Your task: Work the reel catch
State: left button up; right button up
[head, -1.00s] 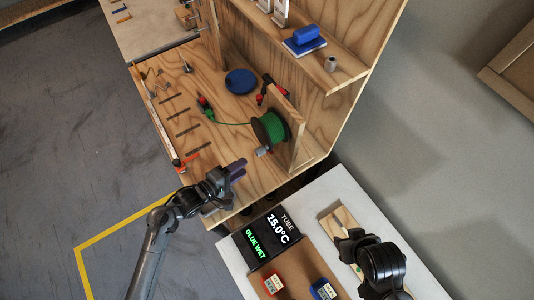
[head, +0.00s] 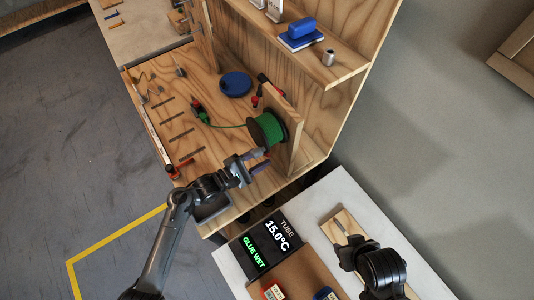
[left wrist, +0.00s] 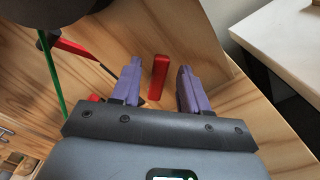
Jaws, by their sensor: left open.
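The reel (head: 267,131), a black-flanged spool of green filament, is mounted on an upright wooden panel (head: 287,148). Part of its dark flange shows at the top left of the left wrist view (left wrist: 29,9). My left gripper (head: 259,160) is open just in front of the reel's lower side. In the left wrist view, a small upright red piece (left wrist: 158,78), which looks like the catch, stands between the open purple fingers, apart from both. The gripper hides that piece in the head view. My right gripper (head: 347,243) is over the white table, its jaws unclear.
Green filament runs left from the reel to a red-and-green part (head: 200,112). A blue disc (head: 236,84) lies behind. The wooden shelf (head: 325,70) overhangs the back. A black display (head: 264,243) reads "GLUE WET" on the white table (head: 370,215).

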pick_arm(q)
jog(key=shift+x, duration=1.5)
jog(key=shift+c, duration=0.4)
grip_shut()
